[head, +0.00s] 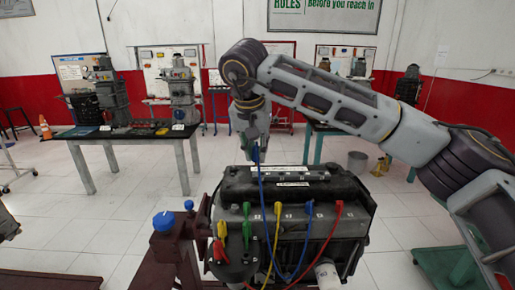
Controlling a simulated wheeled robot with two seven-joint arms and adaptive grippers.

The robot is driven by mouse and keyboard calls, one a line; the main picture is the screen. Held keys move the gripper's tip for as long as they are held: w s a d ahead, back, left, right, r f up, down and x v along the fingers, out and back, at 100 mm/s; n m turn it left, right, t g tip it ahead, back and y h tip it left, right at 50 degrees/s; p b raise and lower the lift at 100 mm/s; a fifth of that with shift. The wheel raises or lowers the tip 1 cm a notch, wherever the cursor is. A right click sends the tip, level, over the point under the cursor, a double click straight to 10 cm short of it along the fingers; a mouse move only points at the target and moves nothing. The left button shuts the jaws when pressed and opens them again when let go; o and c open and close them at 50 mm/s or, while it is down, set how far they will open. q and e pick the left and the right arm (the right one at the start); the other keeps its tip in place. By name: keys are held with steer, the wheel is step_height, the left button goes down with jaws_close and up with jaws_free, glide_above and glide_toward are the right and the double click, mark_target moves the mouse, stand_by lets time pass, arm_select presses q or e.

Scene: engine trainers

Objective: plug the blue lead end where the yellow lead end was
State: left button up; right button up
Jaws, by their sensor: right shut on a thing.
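My right gripper (256,143) is above the engine's (290,185) back edge, pointing down, shut on the blue lead end (255,155). The blue lead (264,210) hangs from it in front of the engine and loops up to a blue boot (309,208) on the engine's front row. Green (247,209), yellow (277,208) and red (339,208) boots stand in the same row. A dark round cap (235,265) at the engine's lower left carries yellow (222,229) and red (218,250) lead ends and a green one. Its free sockets are too small to tell. My left gripper is out of view.
A dark red stand (175,250) with blue knobs (163,221) is left of the engine. A black table (125,133) with other engines stands at the back left. The floor between is clear.

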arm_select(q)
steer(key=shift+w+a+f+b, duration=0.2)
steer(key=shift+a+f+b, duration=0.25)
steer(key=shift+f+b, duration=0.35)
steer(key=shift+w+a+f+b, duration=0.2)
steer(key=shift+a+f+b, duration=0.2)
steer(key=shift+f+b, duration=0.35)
arm_select(e)
steer(key=s+a, duration=0.2)
steer(key=s, duration=1.3)
steer(key=shift+a, duration=0.25)
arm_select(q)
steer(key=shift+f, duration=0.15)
arm_select(e)
steer(key=shift+f, duration=0.25)
